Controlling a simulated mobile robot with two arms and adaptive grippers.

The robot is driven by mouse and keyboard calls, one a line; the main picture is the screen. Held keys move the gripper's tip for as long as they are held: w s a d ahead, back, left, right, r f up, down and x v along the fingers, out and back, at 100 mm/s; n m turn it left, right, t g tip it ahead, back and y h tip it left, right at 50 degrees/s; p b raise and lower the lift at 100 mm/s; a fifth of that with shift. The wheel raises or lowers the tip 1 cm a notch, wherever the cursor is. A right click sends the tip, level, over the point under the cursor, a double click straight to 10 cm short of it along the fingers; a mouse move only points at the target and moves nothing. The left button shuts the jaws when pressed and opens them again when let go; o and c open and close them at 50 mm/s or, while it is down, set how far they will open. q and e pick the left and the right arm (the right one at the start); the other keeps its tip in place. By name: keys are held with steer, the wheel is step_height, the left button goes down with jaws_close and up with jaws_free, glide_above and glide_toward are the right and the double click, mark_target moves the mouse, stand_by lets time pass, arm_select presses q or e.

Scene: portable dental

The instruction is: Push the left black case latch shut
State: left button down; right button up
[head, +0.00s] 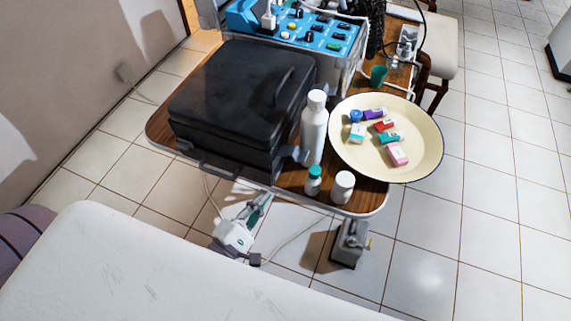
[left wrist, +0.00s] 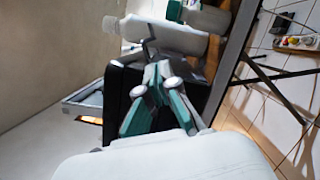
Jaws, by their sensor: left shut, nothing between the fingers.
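The black case (head: 240,95) lies lid down on the wooden table; it also shows in the left wrist view (left wrist: 117,88). A grey latch (head: 292,154) sticks out at the right of its front side, beside the white bottle. A dark handle-like bar (head: 207,166) is along the front. I cannot make out a second latch clearly at the left. My left gripper (head: 266,197) is shut and empty, near the table's front edge and apart from the case. In the left wrist view its green-padded fingers (left wrist: 160,70) meet at the tips, with the case behind them.
The table (head: 292,184) also bears the white bottle (head: 315,128), two small bottles (head: 343,188) and a cream tray (head: 350,160) with small boxes. A blue control unit (head: 310,30) stands behind. A white padded surface (head: 150,270) fills the near left. Tiled floor is open at right.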

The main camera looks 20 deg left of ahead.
mark_target(293, 154)
arm_select(q)
steer(key=shift+s+a+r, duration=0.1)
steer(key=shift+a, duration=0.05)
arm_select(e)
steer(key=shift+s+f, duration=0.1)
steer(key=shift+s, duration=0.2)
arm_select(q)
steer(key=p+x, duration=0.1)
steer(key=x, duration=0.9)
arm_select(e)
steer(key=shift+r, duration=0.75)
